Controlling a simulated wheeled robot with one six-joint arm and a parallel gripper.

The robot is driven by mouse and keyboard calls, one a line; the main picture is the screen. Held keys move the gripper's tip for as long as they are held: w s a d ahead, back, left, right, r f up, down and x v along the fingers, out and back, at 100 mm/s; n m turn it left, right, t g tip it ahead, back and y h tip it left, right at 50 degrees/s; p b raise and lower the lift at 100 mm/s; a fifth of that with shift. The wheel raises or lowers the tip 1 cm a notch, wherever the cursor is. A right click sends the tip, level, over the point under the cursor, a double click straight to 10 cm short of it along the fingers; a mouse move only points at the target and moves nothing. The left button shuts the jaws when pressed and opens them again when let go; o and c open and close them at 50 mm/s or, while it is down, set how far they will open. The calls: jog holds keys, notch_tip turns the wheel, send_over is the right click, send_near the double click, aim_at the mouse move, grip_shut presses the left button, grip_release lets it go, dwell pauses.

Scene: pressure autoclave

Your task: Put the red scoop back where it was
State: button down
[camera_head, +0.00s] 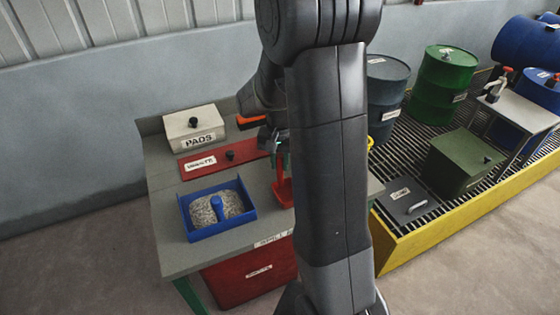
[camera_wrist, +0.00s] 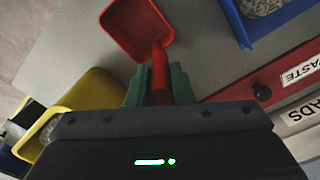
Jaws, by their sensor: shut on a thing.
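The red scoop (camera_wrist: 136,27) shows in the wrist view, its square pan pointing away from my gripper and its handle running back between the jaws. My gripper (camera_wrist: 160,84), with green finger pads, is shut on the scoop's handle. In the head view the scoop (camera_head: 284,190) hangs upright at the right part of the grey bench (camera_head: 181,260), partly hidden by my arm. I cannot tell whether the pan touches the bench top.
A blue tray (camera_head: 187,212) of grey granules with a blue knob-like piece stands left of the scoop. Behind it are a red lidded panel (camera_head: 200,172) and a white PADS box (camera_head: 205,121). A yellow container (camera_wrist: 93,92) lies left of my gripper. Drums stand on a grated yellow pallet (camera_head: 420,240).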

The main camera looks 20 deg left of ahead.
jog(key=shift+f, duration=0.15)
jog(key=c, duration=1.3)
grip_release()
notch_tip(320, 180, up, 12)
jog(key=shift+r, duration=0.2)
